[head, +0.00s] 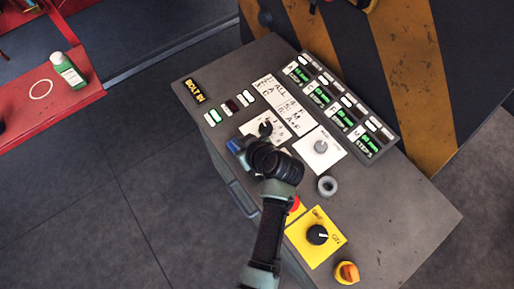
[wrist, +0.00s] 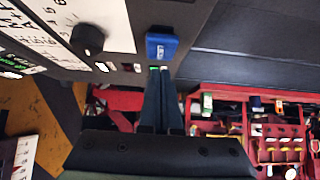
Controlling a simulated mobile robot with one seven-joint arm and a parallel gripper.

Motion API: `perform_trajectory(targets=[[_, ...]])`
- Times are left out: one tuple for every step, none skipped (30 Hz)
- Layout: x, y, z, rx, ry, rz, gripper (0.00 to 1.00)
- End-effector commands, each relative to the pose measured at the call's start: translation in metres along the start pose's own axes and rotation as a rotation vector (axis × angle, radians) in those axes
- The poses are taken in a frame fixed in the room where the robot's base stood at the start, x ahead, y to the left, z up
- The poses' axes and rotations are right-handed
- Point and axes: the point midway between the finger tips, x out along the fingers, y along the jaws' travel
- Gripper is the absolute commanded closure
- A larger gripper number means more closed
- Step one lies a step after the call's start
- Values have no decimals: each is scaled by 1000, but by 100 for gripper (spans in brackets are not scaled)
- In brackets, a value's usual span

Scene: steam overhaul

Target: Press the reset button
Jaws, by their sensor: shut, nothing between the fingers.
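A blue square button (wrist: 162,47) with small pale lettering too blurred to read sits near the edge of a grey control console (head: 400,215). In the head view a blue patch (head: 235,145) shows at the console's left edge, beside the end of my arm. My gripper (wrist: 159,70) is shut and empty. In the wrist view its fingertips are at the lower edge of the blue button; I cannot tell whether they touch it. In the head view my wrist hides the fingers and part of the panel.
A black knob (head: 266,128) on a white plate is close beside my gripper. A grey knob (head: 321,147), a grey ring (head: 327,186), a yellow plate with a black knob (head: 317,235) and an orange knob (head: 347,272) are also on the console. A green bottle (head: 68,70) stands on a red bench.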

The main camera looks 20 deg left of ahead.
Motion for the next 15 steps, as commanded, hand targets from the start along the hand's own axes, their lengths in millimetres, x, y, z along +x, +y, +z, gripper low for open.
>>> perform_trajectory(targets=[[-10, 1, -2, -1, 3, 4, 100], [-15, 1, -1, -1, 4, 5, 100], [-23, 2, -1, -1, 5, 7, 100], [-28, 2, -1, -1, 5, 7, 100], [-34, 2, -1, -1, 6, 7, 100], [-42, 3, -2, -1, 8, 8, 100], [-48, 2, -2, -2, 8, 7, 100], [-53, 2, -2, -2, 7, 8, 100], [-61, 3, -3, -1, 9, 9, 100], [-66, 3, -3, -1, 8, 8, 100], [-71, 3, -3, -2, 9, 9, 100], [-77, 3, -4, -3, 9, 9, 100], [-81, 3, -3, -2, 8, 8, 100], [-85, 3, -4, -3, 9, 9, 100], [-90, 3, -4, -2, 8, 8, 100]])
